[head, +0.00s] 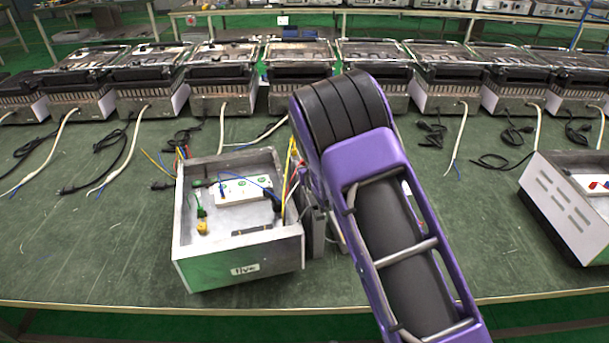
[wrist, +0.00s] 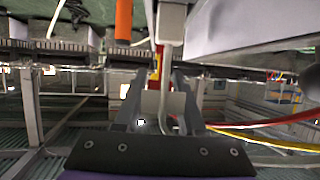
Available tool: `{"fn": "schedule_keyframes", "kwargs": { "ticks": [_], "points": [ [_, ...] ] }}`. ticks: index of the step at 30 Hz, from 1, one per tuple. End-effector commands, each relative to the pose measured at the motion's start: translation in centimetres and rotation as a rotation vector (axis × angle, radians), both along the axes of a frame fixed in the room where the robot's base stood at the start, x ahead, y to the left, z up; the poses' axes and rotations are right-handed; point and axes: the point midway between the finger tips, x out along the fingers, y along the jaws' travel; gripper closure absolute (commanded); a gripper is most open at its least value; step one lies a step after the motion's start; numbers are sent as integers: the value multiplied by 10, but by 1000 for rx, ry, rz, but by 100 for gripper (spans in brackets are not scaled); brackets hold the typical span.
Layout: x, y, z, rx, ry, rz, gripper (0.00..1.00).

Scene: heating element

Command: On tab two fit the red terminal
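The open metal box (head: 238,250) marked "live" stands left of my arm in the head view. Inside it lies a white tab block (head: 243,190) with green marks; a blue wire crosses it. My gripper (wrist: 160,85) points away from the wrist camera, its dark fingers apart on either side of a narrow red and yellow piece (wrist: 157,63) and a white wire (wrist: 165,122). I cannot tell whether the fingers touch either one, or whether the red piece is the red terminal. In the head view my gripper is mostly hidden by my purple arm, beside the box's right wall.
Red and yellow wires (wrist: 270,122) run to the right of my fingers in the wrist view. An orange cylinder (wrist: 123,20) is close ahead on the left. Several grills (head: 215,75) line the table's back. Another box (head: 570,205) stands right. The green table (head: 100,240) is clear front left.

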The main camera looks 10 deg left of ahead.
Motion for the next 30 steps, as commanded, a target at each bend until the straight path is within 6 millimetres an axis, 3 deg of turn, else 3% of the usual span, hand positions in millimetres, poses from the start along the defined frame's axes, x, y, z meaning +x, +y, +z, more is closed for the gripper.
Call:
{"fn": "schedule_keyframes", "kwargs": {
  "ticks": [1, 6, 17, 30],
  "points": [
    [0, 0, 0, 0, 0, 0, 72],
    [0, 0, 0, 0, 0, 0, 100],
    [0, 0, 4, 1, 0, 0, 100],
    [0, 0, 83, 3, -2, -1, 100]
  ]
}}
